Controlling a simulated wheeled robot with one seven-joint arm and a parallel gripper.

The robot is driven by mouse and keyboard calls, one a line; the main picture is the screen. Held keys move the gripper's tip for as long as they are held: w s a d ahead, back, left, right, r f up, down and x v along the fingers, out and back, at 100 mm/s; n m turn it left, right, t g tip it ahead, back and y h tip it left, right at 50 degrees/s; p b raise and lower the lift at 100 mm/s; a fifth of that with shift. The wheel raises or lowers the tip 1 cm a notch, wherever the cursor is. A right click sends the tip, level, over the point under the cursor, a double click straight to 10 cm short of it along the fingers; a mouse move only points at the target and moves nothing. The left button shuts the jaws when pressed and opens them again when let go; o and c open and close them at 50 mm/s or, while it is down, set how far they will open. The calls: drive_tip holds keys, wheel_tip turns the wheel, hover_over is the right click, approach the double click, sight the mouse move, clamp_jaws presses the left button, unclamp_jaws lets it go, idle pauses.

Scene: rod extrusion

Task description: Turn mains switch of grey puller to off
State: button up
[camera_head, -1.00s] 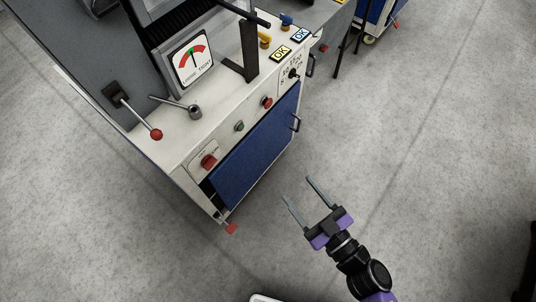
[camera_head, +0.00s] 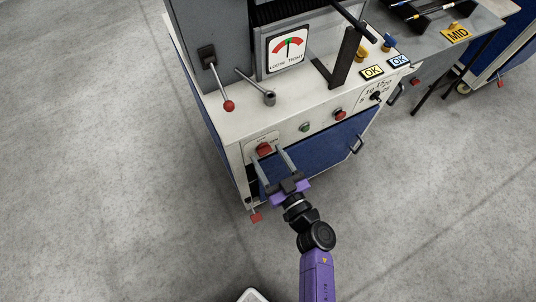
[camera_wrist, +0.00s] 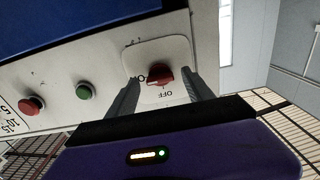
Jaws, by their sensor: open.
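The puller is a grey and white machine with blue front panels (camera_head: 320,150). Its mains switch (camera_head: 264,149) is a red rotary knob on a pale plate at the left end of the front panel. In the wrist view the red knob (camera_wrist: 160,75) sits between my fingers, a little beyond their tips, with "OFF" lettering on the plate below it. The other label is partly hidden by the knob and a finger. My gripper (camera_head: 266,166) is open and empty, its two fingers pointing at the panel around the switch. Whether the fingertips touch the plate cannot be told.
A green button (camera_head: 305,127) and a red button (camera_head: 340,115) sit right of the switch, then a black dial (camera_head: 376,96). A red-balled lever (camera_head: 229,105) stands above. A red foot piece (camera_head: 256,218) sticks out low at the corner. The floor in front is clear.

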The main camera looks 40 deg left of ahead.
drive_tip(key=shift+w+a, duration=0.2)
drive_tip(key=shift+a, duration=0.2)
clamp_jaws()
drive_tip(key=shift+n, duration=0.3)
drive_tip(key=shift+f+n+b, duration=0.1)
drive_tip(key=shift+n+b, duration=1.8)
drive_tip(key=shift+n, duration=6.7)
